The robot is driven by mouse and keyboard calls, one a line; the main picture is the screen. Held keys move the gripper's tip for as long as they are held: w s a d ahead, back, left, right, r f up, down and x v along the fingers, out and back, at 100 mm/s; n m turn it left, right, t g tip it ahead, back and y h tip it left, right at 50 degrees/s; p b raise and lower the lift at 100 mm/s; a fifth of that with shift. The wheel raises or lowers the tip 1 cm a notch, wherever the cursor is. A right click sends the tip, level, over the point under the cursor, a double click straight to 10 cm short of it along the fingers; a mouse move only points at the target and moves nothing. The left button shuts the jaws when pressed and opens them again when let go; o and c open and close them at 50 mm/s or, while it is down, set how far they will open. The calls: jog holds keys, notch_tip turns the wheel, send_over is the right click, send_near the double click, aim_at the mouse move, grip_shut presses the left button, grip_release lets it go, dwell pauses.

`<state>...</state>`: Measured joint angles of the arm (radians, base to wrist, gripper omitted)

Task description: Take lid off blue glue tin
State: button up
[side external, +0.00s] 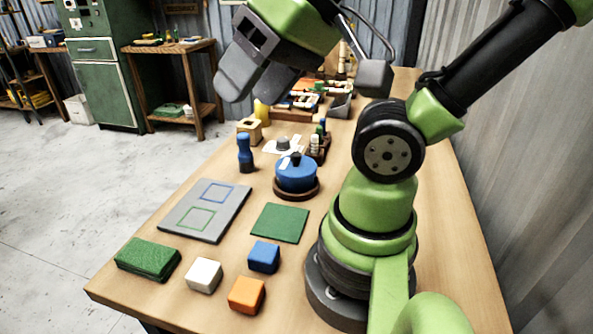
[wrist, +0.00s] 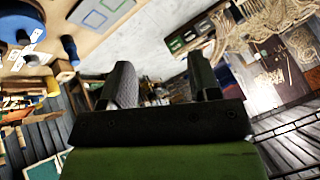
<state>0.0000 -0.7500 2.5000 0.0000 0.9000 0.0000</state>
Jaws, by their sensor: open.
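The blue glue tin (side external: 296,174) stands upright on a round brown base on the bench in the side external view. Its blue lid (side external: 295,160) with a dark knob sits on top. In the wrist view, a blue round shape at the upper left (wrist: 14,22) looks like the tin, cut off by the frame edge. My gripper (side external: 252,88) is raised in the air above the far part of the bench, apart from the tin and empty. Its two fingers (wrist: 162,85) stand apart in the wrist view.
A blue-handled tool (side external: 245,153) stands left of the tin. A grey board (side external: 205,210) with two outlined squares, a green mat (side external: 279,223), a green pad (side external: 147,259), and white (side external: 203,275), blue (side external: 264,257) and orange (side external: 247,295) blocks lie nearer. Several items crowd the bench behind.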

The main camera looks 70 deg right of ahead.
jog(key=n+g+h, duration=0.2)
jog(key=n+g, duration=0.5)
send_over(297, 154)
notch_tip(297, 154, down, 14)
jog(key=r, duration=0.1)
jog(key=shift+n, duration=0.3)
jog(key=f, duration=0.5)
jog(key=shift+s+d, duration=0.15)
jog(key=shift+s, duration=0.1)
jog(key=f, duration=0.5)
jog(key=shift+w+f, duration=0.3)
jog(key=shift+f, duration=0.1)
jog(key=c, duration=1)
